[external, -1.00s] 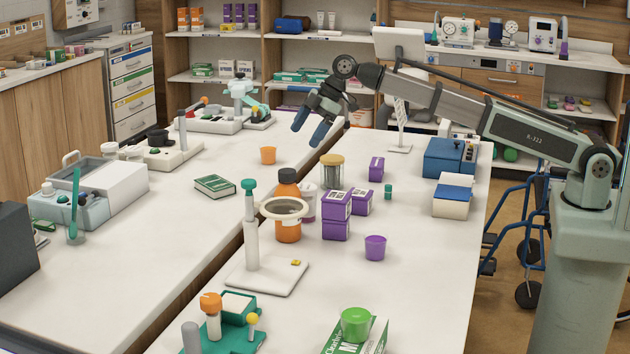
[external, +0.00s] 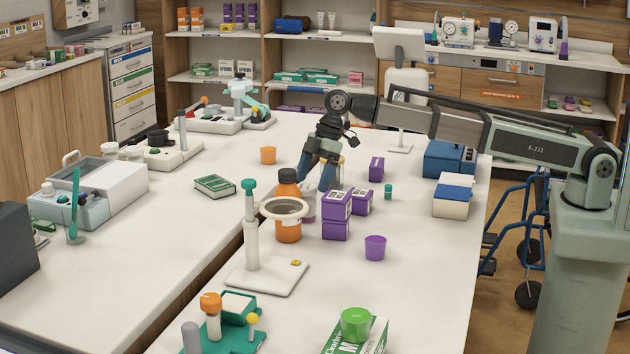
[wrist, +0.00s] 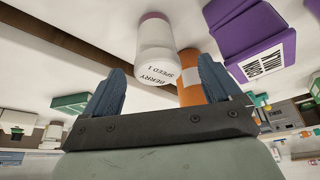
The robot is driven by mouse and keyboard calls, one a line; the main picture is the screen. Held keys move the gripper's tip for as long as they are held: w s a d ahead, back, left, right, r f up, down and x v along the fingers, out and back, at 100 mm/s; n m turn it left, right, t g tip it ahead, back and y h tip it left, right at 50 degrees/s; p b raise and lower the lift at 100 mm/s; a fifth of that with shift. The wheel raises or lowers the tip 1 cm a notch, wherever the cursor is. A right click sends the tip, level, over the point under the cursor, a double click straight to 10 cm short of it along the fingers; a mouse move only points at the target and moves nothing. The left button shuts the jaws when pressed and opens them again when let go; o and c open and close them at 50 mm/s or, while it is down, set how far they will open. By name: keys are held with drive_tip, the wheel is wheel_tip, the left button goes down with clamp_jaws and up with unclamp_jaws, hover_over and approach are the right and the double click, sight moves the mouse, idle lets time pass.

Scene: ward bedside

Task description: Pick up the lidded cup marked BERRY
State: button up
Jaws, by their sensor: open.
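In the external view the cup (external: 309,204) is mostly hidden behind the orange bottle. My gripper (external: 318,180) points down just behind the bottle and the purple boxes. Its two blue fingers (wrist: 161,82) are apart and empty. The cup shows ahead of the gap between the fingers; I see no contact.
The orange bottle (external: 288,228) stands close beside the cup. Stacked purple boxes (external: 336,215) stand to its right. A ring stand (external: 252,240) is in front. A tan-lidded jar (external: 340,172) is largely hidden by my gripper.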

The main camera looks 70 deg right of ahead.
sight(309, 186)
drive_tip(key=shift+x, duration=2.85)
drive_tip(key=shift+w, duration=0.15)
drive_tip(key=shift+r, duration=0.1)
drive_tip(key=c, duration=1.2)
